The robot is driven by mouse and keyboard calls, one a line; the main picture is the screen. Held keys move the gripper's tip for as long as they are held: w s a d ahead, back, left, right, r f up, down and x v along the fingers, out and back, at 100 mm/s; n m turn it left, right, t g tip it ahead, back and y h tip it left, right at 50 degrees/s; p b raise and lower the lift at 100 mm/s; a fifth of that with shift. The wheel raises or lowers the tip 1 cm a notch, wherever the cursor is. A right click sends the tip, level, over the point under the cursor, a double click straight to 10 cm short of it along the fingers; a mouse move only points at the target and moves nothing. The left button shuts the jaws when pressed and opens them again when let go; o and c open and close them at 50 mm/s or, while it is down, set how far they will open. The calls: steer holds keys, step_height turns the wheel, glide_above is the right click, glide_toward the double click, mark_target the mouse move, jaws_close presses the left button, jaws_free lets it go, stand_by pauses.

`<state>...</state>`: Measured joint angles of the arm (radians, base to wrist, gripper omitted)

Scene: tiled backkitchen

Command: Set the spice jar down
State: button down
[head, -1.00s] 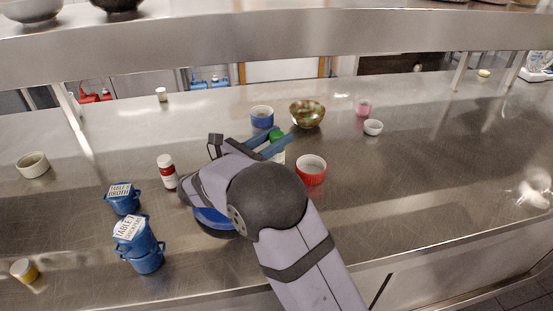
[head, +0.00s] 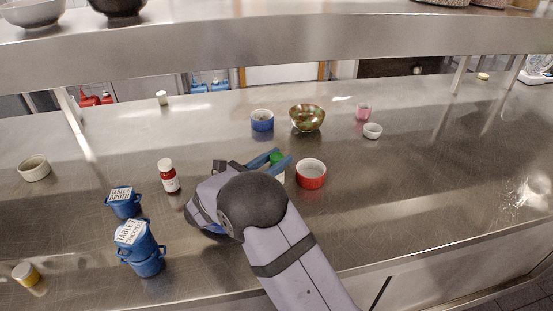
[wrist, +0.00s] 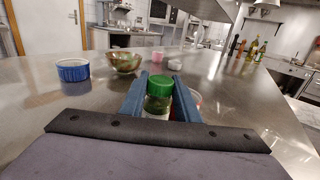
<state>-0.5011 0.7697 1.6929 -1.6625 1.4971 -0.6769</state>
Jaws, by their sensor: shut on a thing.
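The spice jar (wrist: 158,95) has a green lid and shows dark green contents. It is upright between the two blue fingers of my gripper (wrist: 157,92) in the wrist view. In the head view its green lid (head: 276,159) shows between the fingers of my gripper (head: 270,161), just left of the red ramekin. My gripper is shut on the jar. The jar's base is hidden by my gripper in the wrist view and mostly hidden by my arm in the head view, so I cannot tell whether it touches the steel counter (head: 400,185).
A red ramekin (head: 311,174) stands close to the right. A blue ramekin (head: 262,121) and a patterned bowl (head: 307,118) stand behind. A red-labelled bottle (head: 168,176) and blue pots (head: 124,203) are at left. The counter to the right is largely clear.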

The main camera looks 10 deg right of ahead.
steer(key=shift+f, duration=0.2)
steer(key=c, duration=1.4)
jaws_free()
steer(key=shift+o, duration=0.2)
steer(key=shift+r, duration=0.1)
steer(key=shift+r, duration=0.15)
steer(key=shift+s+a, duration=0.2)
steer(key=shift+a, duration=0.1)
steer(key=s+a+r+b, duration=0.2)
steer(key=a+r, duration=0.1)
steer(key=r, duration=0.4)
steer(key=shift+s+a, duration=0.25)
steer(key=shift+s, duration=0.05)
